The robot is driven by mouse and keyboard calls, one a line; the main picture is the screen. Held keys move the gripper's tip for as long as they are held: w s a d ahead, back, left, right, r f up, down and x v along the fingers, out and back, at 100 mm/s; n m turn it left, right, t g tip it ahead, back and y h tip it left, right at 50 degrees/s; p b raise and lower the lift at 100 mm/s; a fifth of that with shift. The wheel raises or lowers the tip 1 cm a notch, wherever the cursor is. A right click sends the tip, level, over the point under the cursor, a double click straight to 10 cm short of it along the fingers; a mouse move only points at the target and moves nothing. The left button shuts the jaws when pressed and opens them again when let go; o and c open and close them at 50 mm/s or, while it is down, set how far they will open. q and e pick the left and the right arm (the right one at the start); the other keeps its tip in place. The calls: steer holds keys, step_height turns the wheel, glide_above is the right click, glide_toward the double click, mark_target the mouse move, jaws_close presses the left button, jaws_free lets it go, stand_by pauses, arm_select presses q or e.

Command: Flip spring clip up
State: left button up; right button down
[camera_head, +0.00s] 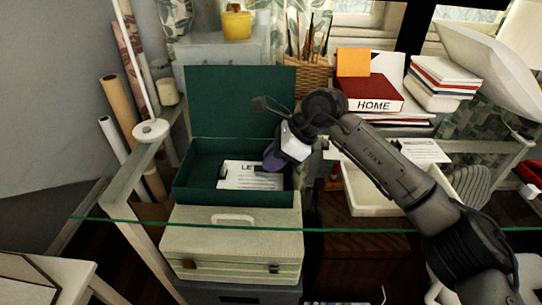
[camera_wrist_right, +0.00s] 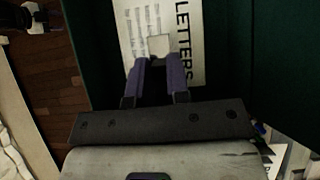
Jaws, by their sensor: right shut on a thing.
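A dark green box file (camera_head: 185,187) stands open on top of a pale case, with its lid upright at the back. A white sheet marked "LETTERS" (camera_head: 238,178) lies inside it; the sheet also shows in the right wrist view (camera_wrist_right: 186,72). My right gripper (camera_head: 270,164) reaches into the box from the right, above the sheet. In the right wrist view its purple fingers (camera_wrist_right: 160,58) are shut on a small pale square piece, which I take to be the spring clip (camera_wrist_right: 160,44). The rest of the clip cannot be made out. My left gripper is not in view.
The pale case (camera_head: 235,245) with a handle is under the box. A white tray (camera_head: 365,200) is to the right, under my right arm. Behind it are a red "HOME" book (camera_head: 368,95) and a wicker basket (camera_head: 312,78). Paper rolls (camera_head: 125,105) stand at left.

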steer(key=shift+d+r+y, duration=0.2)
steer(key=shift+d+y, duration=0.2)
steer(key=shift+y, duration=0.6)
steer(key=shift+d+r+y+p, duration=0.15)
steer(key=shift+d+y+p, duration=0.15)
steer(key=shift+y, duration=0.7)
steer(key=c, duration=1.1)
jaws_free()
steer(key=shift+r, duration=0.1)
steer(key=shift+d+r+p, duration=0.3)
steer(key=shift+r, duration=0.05)
steer(key=p+v, duration=0.4)
steer(key=v, duration=0.8)
steer(key=shift+s+d, duration=0.15)
steer(key=shift+d, duration=0.3)
